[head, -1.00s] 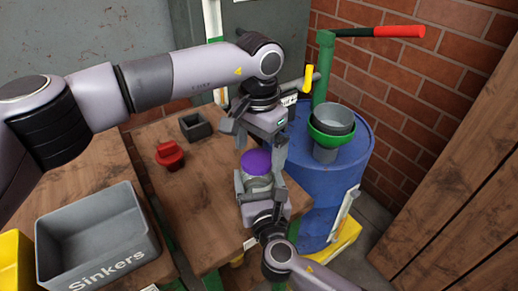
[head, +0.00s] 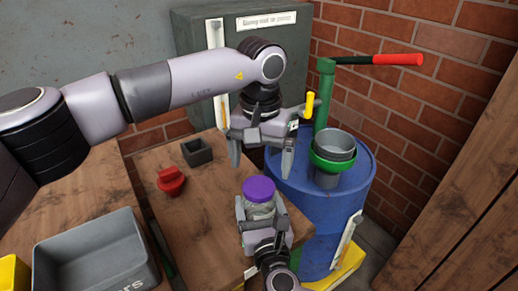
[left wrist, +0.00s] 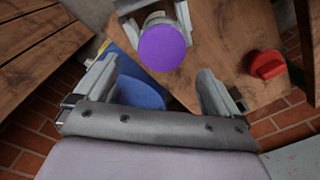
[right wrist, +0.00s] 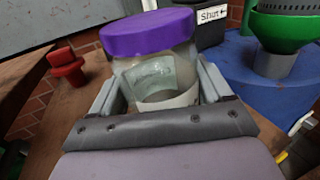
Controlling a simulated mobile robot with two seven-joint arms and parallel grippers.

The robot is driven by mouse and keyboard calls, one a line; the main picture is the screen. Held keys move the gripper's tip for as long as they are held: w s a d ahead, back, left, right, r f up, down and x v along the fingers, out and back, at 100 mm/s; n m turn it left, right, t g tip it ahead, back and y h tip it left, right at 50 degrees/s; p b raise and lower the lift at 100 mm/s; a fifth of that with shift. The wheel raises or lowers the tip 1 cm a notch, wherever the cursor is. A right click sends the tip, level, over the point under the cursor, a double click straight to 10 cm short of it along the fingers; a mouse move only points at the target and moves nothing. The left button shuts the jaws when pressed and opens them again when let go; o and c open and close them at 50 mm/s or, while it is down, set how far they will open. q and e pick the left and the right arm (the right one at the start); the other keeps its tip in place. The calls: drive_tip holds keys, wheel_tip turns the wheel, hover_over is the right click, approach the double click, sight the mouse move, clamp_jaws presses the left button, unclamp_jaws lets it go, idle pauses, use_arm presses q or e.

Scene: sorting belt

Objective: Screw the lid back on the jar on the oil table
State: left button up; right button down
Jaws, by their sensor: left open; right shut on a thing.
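The clear jar (head: 260,208) stands upright on the wooden oil table (head: 195,215), near its right front part. The purple lid (head: 258,189) sits on the jar's mouth; I cannot tell whether it is tightened. My right gripper (head: 262,215) is shut around the jar's body, and the right wrist view shows the jar (right wrist: 160,80) between its fingers under the lid (right wrist: 148,33). My left gripper (head: 260,168) is open and empty, above and behind the lid. In the left wrist view the lid (left wrist: 162,47) lies beyond the open fingers, apart from them.
A red object (head: 171,182) and a small dark box (head: 197,151) stand on the table's left part. A blue drum (head: 345,200) with a green funnel (head: 332,160) and a red-handled pump (head: 398,60) stands right. A grey bin (head: 95,260) is at front left.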

use_arm(q)
drive_tip(key=n, duration=0.4)
drive_tip(key=shift+r+n, duration=0.2)
drive_tip(key=shift+n, duration=0.2)
drive_tip(key=n, duration=0.3)
drive_tip(key=shift+r, duration=0.15)
drive_tip(key=n, duration=0.4)
drive_tip(key=shift+a+r, duration=0.1)
drive_tip(key=shift+r, duration=0.1)
drive_tip(key=n, duration=0.5)
drive_tip(key=shift+s+r, duration=0.1)
drive_tip(key=shift+r, duration=0.1)
drive_tip(key=n, duration=0.3)
drive_tip(key=shift+r, duration=0.1)
drive_tip(key=n, duration=0.4)
drive_tip(key=shift+r+n, duration=0.2)
drive_tip(key=shift+n, duration=0.2)
drive_tip(key=n, duration=0.4)
drive_tip(key=shift+r, duration=0.2)
drive_tip(key=n, duration=0.4)
drive_tip(key=shift+a+r, duration=0.1)
drive_tip(key=shift+r, duration=0.05)
